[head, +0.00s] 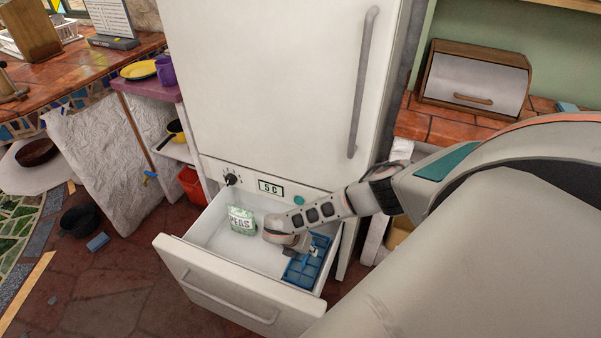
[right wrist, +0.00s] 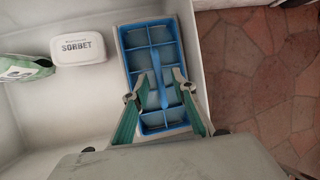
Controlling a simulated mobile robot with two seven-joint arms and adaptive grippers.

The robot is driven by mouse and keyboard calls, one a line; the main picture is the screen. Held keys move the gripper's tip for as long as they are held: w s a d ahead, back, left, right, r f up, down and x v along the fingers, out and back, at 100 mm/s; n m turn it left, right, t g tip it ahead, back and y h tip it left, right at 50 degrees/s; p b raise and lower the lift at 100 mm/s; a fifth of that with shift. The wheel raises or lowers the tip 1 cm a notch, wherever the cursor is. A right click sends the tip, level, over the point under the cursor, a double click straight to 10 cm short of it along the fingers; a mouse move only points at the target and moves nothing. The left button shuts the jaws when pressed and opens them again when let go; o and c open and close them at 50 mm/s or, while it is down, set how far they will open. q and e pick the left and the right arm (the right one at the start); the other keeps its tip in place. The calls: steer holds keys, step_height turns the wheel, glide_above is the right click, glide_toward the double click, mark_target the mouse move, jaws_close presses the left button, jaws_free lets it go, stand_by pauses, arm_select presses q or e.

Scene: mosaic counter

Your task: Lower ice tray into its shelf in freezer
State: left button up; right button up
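The blue ice tray (head: 303,265) lies at the right end of the pulled-out white freezer drawer (head: 250,312). In the right wrist view the tray (right wrist: 146,63) sits within a pale grey rim (right wrist: 119,42), which looks like its shelf; whether it rests fully flat cannot be told. My right gripper (right wrist: 164,75) is above the tray, its two fingers apart on either side of the tray's raised middle bar, with gaps visible. In the head view this gripper (head: 298,250) is partly hidden by its own wrist. My left gripper is not in view.
A green peas bag (head: 241,220) stands in the drawer left of the tray. A white sorbet box (right wrist: 84,49) lies between them. The freezer body (head: 285,80) rises behind. A red bin (head: 190,184) stands left of the drawer. The drawer's front middle is clear.

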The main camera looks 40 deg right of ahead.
steer(key=v, duration=1)
steer(key=shift+r, duration=0.15)
steer(key=shift+s, duration=0.15)
